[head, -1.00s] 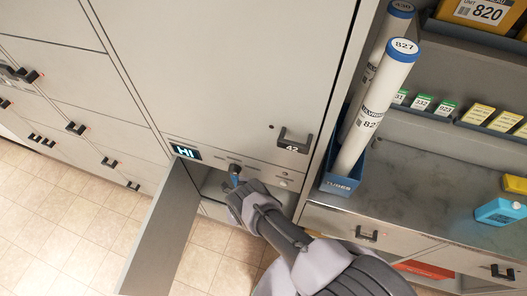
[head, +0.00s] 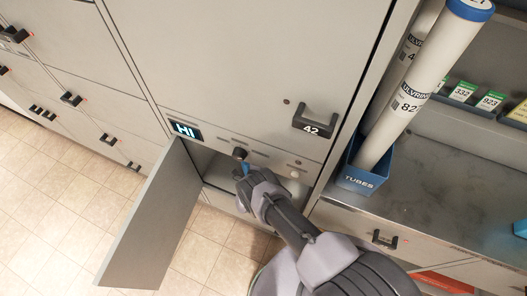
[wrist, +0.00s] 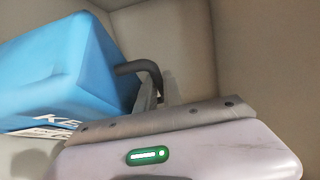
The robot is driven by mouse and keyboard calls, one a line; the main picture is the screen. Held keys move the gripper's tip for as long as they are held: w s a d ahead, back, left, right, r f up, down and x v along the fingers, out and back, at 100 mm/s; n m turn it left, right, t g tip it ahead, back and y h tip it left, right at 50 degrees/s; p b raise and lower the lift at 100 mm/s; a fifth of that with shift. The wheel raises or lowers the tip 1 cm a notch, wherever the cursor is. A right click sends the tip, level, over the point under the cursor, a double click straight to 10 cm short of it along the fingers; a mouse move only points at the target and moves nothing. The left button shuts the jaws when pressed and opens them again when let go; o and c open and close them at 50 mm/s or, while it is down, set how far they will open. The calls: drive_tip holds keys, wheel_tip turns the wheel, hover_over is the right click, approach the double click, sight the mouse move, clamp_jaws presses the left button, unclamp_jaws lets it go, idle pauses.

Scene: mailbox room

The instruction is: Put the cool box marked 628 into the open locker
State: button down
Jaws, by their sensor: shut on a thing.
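A blue cool box (wrist: 65,75) fills the left of the wrist view, tilted, with pale walls around it. Part of a white label shows at its lower edge, but no number can be read. My gripper (wrist: 157,92) is shut on its dark handle (wrist: 140,67). In the head view only a small blue piece of the box (head: 246,167) shows beside my gripper (head: 244,174), at the mouth of the open locker (head: 217,170). The locker door (head: 155,225) is swung out to the left. Whether the box touches the locker floor is hidden.
A lit display (head: 185,131) and a dark knob (head: 240,153) sit above the opening. Closed door 42 (head: 250,60) is above that. A blue tube holder (head: 366,178) with tall white tubes stands on the counter (head: 430,195) at right. Tiled floor (head: 60,200) is clear at left.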

drive_tip(key=shift+r, duration=0.15)
drive_tip(key=c, duration=1.5)
unclamp_jaws()
drive_tip(key=shift+p, duration=0.35)
drive_tip(key=p+v, duration=0.1)
drive_tip(key=v, duration=1.1)
